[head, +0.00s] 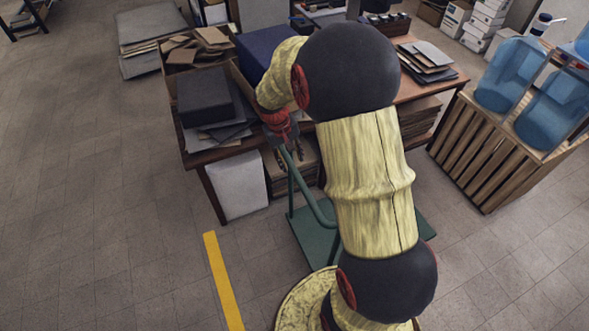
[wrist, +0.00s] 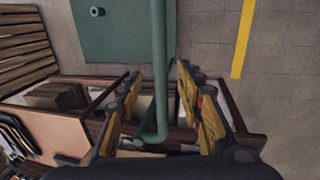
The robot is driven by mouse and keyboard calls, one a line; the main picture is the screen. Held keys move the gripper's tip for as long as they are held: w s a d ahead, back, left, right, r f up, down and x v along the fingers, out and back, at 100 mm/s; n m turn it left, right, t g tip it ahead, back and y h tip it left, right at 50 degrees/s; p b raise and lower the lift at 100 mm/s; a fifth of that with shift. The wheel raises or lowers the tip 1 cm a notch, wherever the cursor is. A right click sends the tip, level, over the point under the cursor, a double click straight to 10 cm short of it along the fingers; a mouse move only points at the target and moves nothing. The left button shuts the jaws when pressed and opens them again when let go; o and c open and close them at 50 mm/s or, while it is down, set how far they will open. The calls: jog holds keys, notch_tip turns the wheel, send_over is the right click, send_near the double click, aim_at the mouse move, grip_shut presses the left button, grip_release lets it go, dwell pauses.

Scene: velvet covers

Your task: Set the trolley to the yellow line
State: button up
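The green trolley's flat deck (head: 312,243) stands on the floor, partly hidden behind my arm. Its tubular handle (head: 307,192) rises toward the table edge. In the wrist view the deck (wrist: 110,40) is at the top and the handle (wrist: 158,50) runs down the middle. My gripper (head: 284,137) is at the upper end of the handle. In the wrist view my gripper (wrist: 160,80) is open, its fingers on either side of the handle with gaps showing. The yellow line (head: 223,282) lies on the floor left of the trolley; it also shows in the wrist view (wrist: 243,40).
A wooden table (head: 210,158) with folders and boxes stands just behind the trolley. A white box (head: 238,185) is under it. A slatted crate (head: 480,155) with blue water bottles (head: 508,75) stands at right. The floor around the yellow line is clear.

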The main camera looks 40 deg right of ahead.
aim_at(295, 171)
jog(key=f, duration=0.3)
jog(key=d+f+b, duration=0.1)
jog(key=f, duration=0.2)
jog(key=shift+s+d+f, duration=0.15)
jog(key=shift+s+f, duration=0.05)
jog(key=shift+f, duration=0.15)
jog(key=shift+c, duration=0.8)
jog(key=c, duration=0.7)
grip_shut()
